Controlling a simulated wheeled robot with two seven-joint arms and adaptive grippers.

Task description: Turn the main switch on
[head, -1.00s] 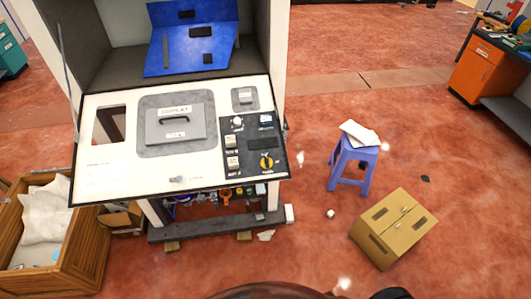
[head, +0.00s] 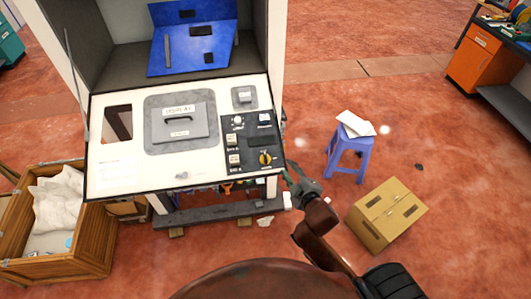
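A black control panel (head: 250,142) sits at the right side of the white sloping front board (head: 115,178) of the dispenser. A yellow and black rotary knob (head: 265,158) is at its lower right; it looks like the main switch, but its label is too small to read. My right gripper (head: 292,176) is just right of the board's lower right corner, a short way right of and below the knob. It seems apart from the knob. Its fingers are small and dark, so their opening is unclear. My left gripper is out of view.
A grey handled lid (head: 180,123) and a square opening (head: 117,124) are on the board. A blue stool (head: 347,160) with papers and a cardboard box (head: 387,213) stand on the floor at right. A wooden crate (head: 60,268) is at left.

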